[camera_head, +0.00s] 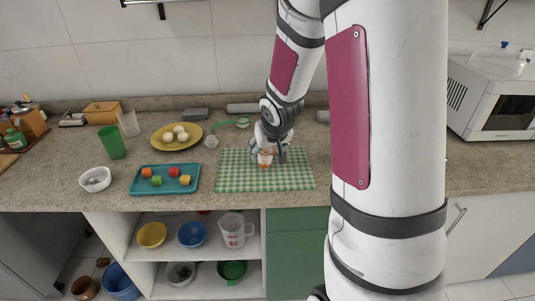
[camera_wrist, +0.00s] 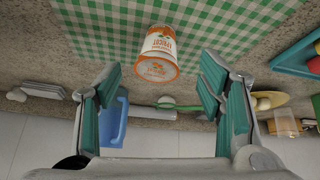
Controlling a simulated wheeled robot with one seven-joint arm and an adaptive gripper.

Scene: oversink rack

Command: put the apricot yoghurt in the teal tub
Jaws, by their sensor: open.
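The apricot yoghurt (camera_head: 265,160) is a small white and orange cup on the green checked mat (camera_head: 230,180). In the wrist view the yoghurt (camera_wrist: 160,45) shows its orange label, ahead of the fingertips and apart from them. My gripper (camera_head: 267,153) is low over the mat at the cup; in the wrist view my gripper (camera_wrist: 159,82) is open and empty, its fingers wide apart. A shallow teal tray (camera_head: 137,183) with several coloured cubes lies left of the mat. I see no deeper teal tub; my arm hides part of the counter.
Left of the mat are a yellow plate (camera_head: 160,143) with white round things, a green cup (camera_head: 112,142) and a white bowl (camera_head: 95,179). A blue object (camera_wrist: 114,123) shows beyond the left finger. A microwave (camera_head: 495,95) stands far right.

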